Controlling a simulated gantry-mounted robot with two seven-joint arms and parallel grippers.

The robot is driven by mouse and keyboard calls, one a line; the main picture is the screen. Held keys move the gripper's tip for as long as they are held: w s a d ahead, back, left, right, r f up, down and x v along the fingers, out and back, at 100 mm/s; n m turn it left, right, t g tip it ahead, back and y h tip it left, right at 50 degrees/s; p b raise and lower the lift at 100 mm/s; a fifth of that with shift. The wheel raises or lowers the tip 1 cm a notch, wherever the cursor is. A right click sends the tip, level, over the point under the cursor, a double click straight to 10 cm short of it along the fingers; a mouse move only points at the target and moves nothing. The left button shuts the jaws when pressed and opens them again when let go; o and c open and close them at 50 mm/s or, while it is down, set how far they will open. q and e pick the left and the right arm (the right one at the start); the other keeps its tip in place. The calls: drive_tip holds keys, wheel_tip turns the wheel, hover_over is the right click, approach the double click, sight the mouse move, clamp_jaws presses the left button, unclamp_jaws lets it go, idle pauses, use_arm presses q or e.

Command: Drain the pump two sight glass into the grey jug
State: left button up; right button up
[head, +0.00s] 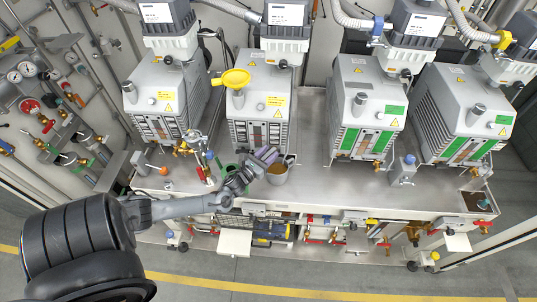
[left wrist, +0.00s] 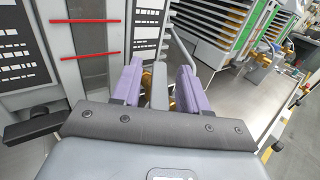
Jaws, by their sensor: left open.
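The second pump from the left, likely pump two (head: 258,105), is grey with a yellow label; a yellow funnel (head: 236,78) sits on top. A grey jug (head: 278,177) with a brownish inside stands just below the gripper. My right gripper is out of view.
A green container (head: 229,172) stands left of the jug, partly behind my arm. Other pumps (head: 165,95) (head: 365,105) (head: 465,110) flank this one. The metal bench (head: 330,185) is clear right of the jug. Valves and gauges (head: 28,70) line the left wall.

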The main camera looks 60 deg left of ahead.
use_arm(q)
drive_tip(key=shift+w, duration=0.15)
clamp_jaws()
drive_tip(key=shift+a, duration=0.1)
idle(0.3)
drive_tip(key=shift+a+m+t+h+b, duration=0.15)
drive_tip(key=shift+m+h, duration=0.3)
drive_tip(key=shift+h, duration=0.15)
drive_tip(key=shift+a+m+t+h+b, duration=0.1)
drive_tip(key=shift+m+t+h+b, duration=0.05)
drive_tip(key=shift+m+h, duration=0.4)
drive_tip(key=m+h+b, duration=0.1)
drive_tip(key=h, duration=0.1)
drive_tip(key=m+h+b, duration=0.1)
drive_tip(key=h, duration=0.2)
drive_tip(key=shift+a+m, duration=0.35)
drive_tip(key=shift+m, duration=0.05)
drive_tip(key=shift+r, duration=0.1)
